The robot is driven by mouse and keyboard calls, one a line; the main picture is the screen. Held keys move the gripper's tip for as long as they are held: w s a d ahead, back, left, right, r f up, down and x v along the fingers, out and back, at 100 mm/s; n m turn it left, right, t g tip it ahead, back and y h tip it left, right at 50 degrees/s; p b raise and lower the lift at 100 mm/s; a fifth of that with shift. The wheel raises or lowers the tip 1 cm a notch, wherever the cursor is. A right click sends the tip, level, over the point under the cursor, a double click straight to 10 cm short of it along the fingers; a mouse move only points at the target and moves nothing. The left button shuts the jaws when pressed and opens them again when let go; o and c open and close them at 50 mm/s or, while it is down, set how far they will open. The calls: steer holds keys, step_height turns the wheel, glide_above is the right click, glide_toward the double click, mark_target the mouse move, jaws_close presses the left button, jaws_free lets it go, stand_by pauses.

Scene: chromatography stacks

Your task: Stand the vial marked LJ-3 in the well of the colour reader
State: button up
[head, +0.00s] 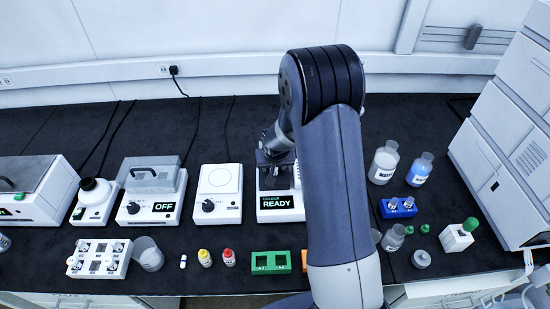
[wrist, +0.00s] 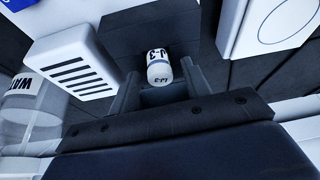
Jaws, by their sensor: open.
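The vial marked LJ-3 (wrist: 160,68) is white with a dark-lettered label, of which "J-3" is readable. In the wrist view it stands between the fingers of my gripper (wrist: 159,82), at a dark block. The fingers are apart, one on each side of the vial. In the head view my gripper (head: 275,157) is over the back of the colour reader (head: 283,214), whose display says READY. My arm hides part of the reader, and the vial is not visible there. I cannot tell how deep the vial sits in the well.
Left of the reader stands a white plate device (head: 219,180). A green holder (head: 271,262) and small capped vials (head: 205,257) lie in front.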

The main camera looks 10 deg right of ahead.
steer(key=b+v, duration=0.2)
steer(key=v, duration=0.9)
steer(key=shift+s+r, duration=0.2)
steer(key=shift+r, duration=0.05)
steer(key=shift+c, duration=0.5)
stand_by(0.3)
